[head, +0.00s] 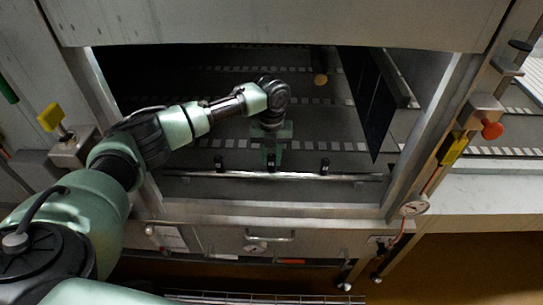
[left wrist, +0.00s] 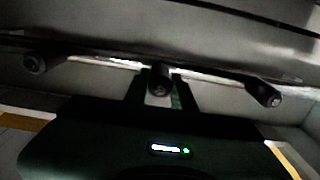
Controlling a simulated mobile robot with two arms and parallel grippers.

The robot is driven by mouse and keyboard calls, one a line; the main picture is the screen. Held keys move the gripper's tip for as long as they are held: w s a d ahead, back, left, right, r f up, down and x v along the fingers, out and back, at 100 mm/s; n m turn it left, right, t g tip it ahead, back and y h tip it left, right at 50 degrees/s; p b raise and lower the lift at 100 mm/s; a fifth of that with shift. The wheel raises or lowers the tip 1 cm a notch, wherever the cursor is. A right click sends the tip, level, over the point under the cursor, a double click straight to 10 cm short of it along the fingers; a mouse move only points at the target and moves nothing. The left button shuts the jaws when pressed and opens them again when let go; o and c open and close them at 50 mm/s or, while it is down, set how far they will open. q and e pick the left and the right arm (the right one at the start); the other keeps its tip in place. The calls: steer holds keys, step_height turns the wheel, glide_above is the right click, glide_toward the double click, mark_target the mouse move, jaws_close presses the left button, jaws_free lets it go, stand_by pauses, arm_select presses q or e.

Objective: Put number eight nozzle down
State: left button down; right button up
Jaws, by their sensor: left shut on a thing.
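A metal spray bar (head: 230,175) runs across the front of the dark opening, with three short black nozzles along it. The left nozzle (head: 218,162) and right nozzle (head: 324,165) stand free. My left gripper (head: 271,158) reaches in from above and is shut on the middle nozzle (head: 271,166). In the left wrist view the middle nozzle (left wrist: 160,80) sits between my two fingers (left wrist: 160,92), with the other nozzles (left wrist: 35,63) and (left wrist: 265,95) to either side. No number is readable on any nozzle, so I cannot tell which is number eight. My right gripper is out of view.
A metal frame (head: 453,90) surrounds the opening, and a dark hanging panel (head: 375,110) stands at its right. A small round tan thing (head: 320,80) lies deeper inside.

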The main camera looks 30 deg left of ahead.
mark_target(271, 156)
arm_select(q)
steer(key=shift+f, duration=0.45)
steer(key=c, duration=1.2)
jaws_free()
steer(key=shift+o, duration=0.2)
steer(key=shift+r, duration=0.1)
step_height(271, 156, up, 13)
steer(key=b, duration=0.1)
steer(key=shift+b, duration=0.3)
